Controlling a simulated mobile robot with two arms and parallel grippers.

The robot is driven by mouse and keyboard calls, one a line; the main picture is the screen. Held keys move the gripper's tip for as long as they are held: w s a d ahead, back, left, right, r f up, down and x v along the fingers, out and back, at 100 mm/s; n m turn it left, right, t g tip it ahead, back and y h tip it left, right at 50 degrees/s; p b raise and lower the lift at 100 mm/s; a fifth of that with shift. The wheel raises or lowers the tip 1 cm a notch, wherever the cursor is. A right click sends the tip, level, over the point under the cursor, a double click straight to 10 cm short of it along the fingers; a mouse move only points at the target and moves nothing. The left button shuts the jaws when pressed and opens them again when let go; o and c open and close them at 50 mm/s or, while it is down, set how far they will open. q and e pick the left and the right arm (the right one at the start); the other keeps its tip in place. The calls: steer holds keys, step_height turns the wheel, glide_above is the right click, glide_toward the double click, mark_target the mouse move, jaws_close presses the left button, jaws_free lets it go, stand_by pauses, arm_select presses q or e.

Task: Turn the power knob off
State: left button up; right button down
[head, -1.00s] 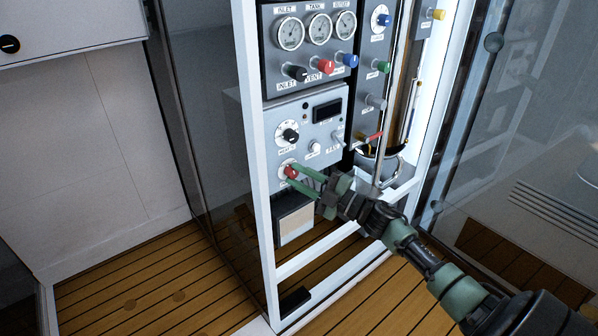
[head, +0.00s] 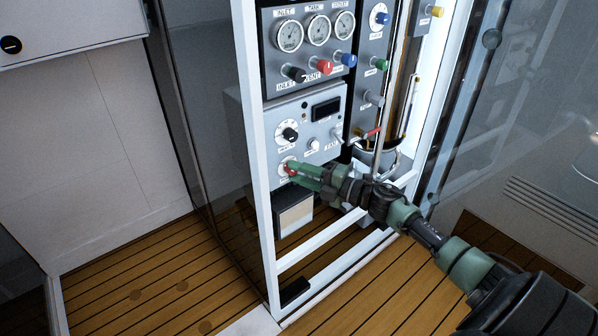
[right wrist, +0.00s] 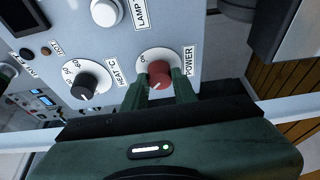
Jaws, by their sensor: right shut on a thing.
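The red power knob (right wrist: 160,75) sits on a white dial plate beside the POWER label (right wrist: 188,60) in the right wrist view. In the head view the red knob (head: 289,171) is low on the grey control panel (head: 273,113), partly covered by my gripper. My right gripper (head: 293,171) reaches in from the lower right, its green fingers on either side of the knob and shut on it. In the right wrist view the two fingers of the right gripper (right wrist: 158,85) flank the knob. My left gripper is not in view.
A black heat knob (right wrist: 86,86) and a white lamp knob (right wrist: 106,12) are close by. Above are gauges (head: 318,28) and coloured valve knobs (head: 325,65). A white frame post (head: 255,150) stands left of the panel, and a box (head: 294,215) is below it.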

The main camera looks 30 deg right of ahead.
steer(key=c, duration=1.1)
jaws_free()
steer(key=shift+s+d+f, duration=0.1)
steer(key=shift+s+d, duration=0.15)
steer(key=shift+s, duration=0.25)
arm_select(q)
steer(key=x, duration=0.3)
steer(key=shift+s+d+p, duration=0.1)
steer(key=shift+p, duration=0.3)
arm_select(e)
steer(key=v, duration=0.6)
steer(key=shift+s+d, duration=0.15)
steer(key=shift+s, duration=0.2)
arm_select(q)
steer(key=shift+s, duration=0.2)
